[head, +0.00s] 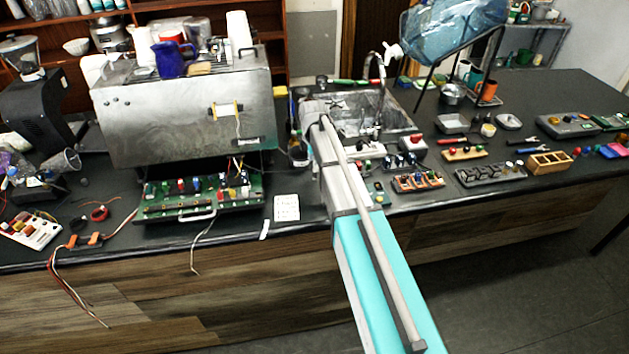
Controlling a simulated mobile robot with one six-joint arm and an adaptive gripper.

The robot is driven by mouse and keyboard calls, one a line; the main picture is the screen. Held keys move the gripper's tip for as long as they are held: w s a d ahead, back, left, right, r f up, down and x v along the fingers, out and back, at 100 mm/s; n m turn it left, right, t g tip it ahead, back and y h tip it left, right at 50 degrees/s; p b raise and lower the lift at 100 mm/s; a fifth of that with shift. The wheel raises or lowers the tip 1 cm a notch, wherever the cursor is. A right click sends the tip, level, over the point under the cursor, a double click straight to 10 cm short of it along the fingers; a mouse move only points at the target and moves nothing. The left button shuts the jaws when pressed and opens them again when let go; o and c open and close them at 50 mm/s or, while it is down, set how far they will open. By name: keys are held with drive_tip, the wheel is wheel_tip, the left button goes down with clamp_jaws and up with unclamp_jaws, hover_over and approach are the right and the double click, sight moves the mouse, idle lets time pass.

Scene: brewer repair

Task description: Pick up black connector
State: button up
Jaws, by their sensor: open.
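I cannot single out the black connector with certainty. A small dark piece (83,182) lies on the black counter left of the brewer, too small to identify. Orange connectors (85,240) with loose wires sit at the counter's front left edge. A green circuit board (205,205) with several coloured parts lies below the opened front of the metal brewer (180,110). My arm reaches from the bottom right up over the counter to the sink's left side. I cannot make out the fingers of my gripper at its far end.
A sink (365,112) lies behind my arm. Right of it stand several small boards, an orange-framed part rack (418,181), a dark tray (490,173) and a wooden box (549,163). A white card (287,207) lies beside the green board. Wires hang over the front edge.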

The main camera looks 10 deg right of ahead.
sight(315, 173)
drive_tip(key=shift+f, duration=0.15)
idle(0.3)
drive_tip(key=f+b, duration=0.3)
drive_tip(key=shift+w+d+f, duration=0.1)
drive_tip(key=shift+d+f, duration=0.05)
drive_tip(key=shift+d, duration=0.15)
drive_tip(key=shift+f+b, duration=0.85)
drive_tip(key=shift+b, duration=0.25)
clamp_jaws()
